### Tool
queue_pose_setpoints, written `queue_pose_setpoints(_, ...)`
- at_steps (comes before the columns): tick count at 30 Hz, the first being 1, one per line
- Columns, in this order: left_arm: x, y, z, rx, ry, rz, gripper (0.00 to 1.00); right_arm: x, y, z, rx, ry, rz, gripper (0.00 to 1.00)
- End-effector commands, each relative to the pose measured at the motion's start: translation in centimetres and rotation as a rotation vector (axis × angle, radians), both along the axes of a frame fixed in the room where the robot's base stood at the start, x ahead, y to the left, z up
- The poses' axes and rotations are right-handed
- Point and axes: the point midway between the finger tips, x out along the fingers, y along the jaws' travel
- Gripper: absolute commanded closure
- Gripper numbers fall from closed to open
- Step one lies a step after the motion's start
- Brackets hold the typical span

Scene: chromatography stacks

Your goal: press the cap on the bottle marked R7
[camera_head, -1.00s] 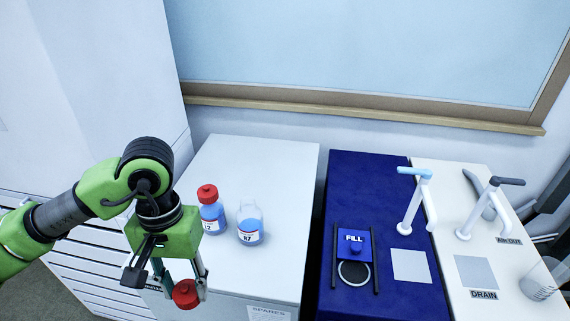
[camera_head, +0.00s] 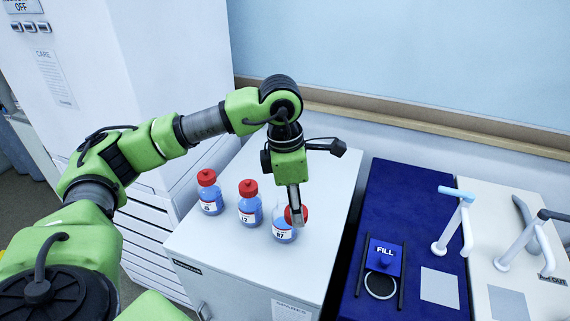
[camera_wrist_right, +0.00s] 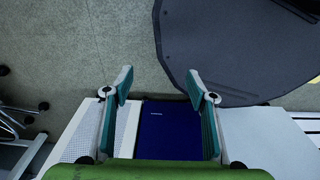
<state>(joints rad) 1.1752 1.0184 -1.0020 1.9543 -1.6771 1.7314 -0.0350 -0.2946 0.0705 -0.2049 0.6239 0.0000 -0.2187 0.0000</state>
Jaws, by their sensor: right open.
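The bottle marked R7 (camera_head: 282,234) stands upright on the white cabinet top, with blue liquid in it. A red cap (camera_head: 303,213) is at its mouth, partly hidden behind a finger of my left gripper (camera_head: 295,214). The left gripper points down and looks shut on this cap. I cannot tell whether the cap is seated or just above the neck.
Two capped bottles stand left of R7: the one marked L2 (camera_head: 250,210) is close by, another (camera_head: 209,196) is farther left. A blue FILL station (camera_head: 384,258) and white taps (camera_head: 456,222) are to the right. The front of the cabinet top (camera_head: 262,267) is clear.

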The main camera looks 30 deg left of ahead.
Motion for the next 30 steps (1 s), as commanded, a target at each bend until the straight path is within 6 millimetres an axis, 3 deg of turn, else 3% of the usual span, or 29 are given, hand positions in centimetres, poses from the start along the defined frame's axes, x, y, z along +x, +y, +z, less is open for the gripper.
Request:
queue_pose_setpoints(9,3.3,3.7,2.7,-0.001,-0.001,0.872,0.79,-0.3,-1.1,1.2,-0.013,0.005,-0.003,0.48)
queue_pose_setpoints(15,4.6,5.5,3.8,-0.001,0.001,1.277,0.79,-0.7,-1.3,1.6,-0.015,0.011,-0.003,0.48)
queue_pose_setpoints(21,5.1,6.3,4.1,-0.001,0.001,1.448,0.79,-0.8,-1.3,1.7,-0.016,0.012,-0.003,0.48)
queue_pose_setpoints(30,5.0,6.4,2.7,0.001,0.002,1.461,0.79,-0.8,-1.2,0.8,-0.015,0.012,-0.002,0.48)
